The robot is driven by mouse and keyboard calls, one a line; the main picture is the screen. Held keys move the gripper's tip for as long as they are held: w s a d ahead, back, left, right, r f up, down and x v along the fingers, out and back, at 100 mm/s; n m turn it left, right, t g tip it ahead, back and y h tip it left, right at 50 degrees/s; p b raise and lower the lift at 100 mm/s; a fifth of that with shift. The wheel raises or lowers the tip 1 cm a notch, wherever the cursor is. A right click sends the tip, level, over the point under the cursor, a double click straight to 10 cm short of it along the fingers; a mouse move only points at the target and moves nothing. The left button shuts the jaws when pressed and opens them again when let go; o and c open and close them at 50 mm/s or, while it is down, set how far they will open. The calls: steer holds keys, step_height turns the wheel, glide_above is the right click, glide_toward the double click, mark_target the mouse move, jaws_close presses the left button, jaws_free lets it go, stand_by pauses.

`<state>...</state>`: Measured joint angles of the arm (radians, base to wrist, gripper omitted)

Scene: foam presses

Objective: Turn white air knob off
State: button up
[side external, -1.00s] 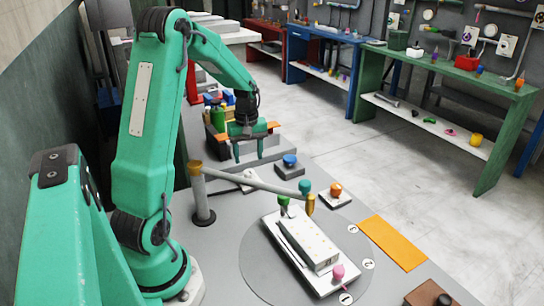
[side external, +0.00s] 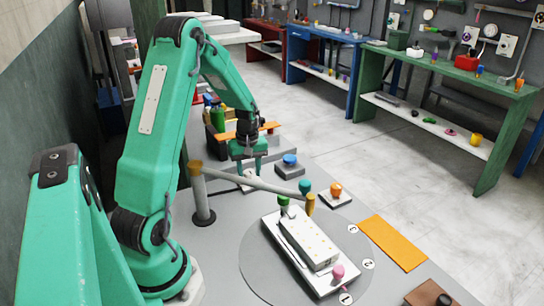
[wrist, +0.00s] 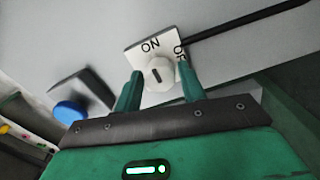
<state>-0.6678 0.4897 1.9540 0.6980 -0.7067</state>
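The white air knob (wrist: 160,84) sits on a white plate (wrist: 138,56) marked ON, with a second, partly hidden label at its right that starts with O. The dark slot on the knob points roughly towards ON. My gripper (wrist: 160,68) is open, with one green finger on each side of the knob in the wrist view; I cannot tell whether they touch it. In the side external view my gripper (side external: 248,168) is low over the white plate (side external: 247,187), and its fingers hide the knob.
A blue button on a grey block (side external: 289,169) stands just right of my gripper; the blue button also shows in the wrist view (wrist: 70,112). A grey pipe (side external: 250,182) with a yellow end runs close in front. A dark cable or rod (wrist: 240,22) leads off from the plate.

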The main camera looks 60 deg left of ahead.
steer(key=c, duration=0.6)
steer(key=shift+m, duration=0.6)
steer(key=m, duration=0.2)
steer(key=shift+m, duration=0.4)
steer(key=m, duration=1.4)
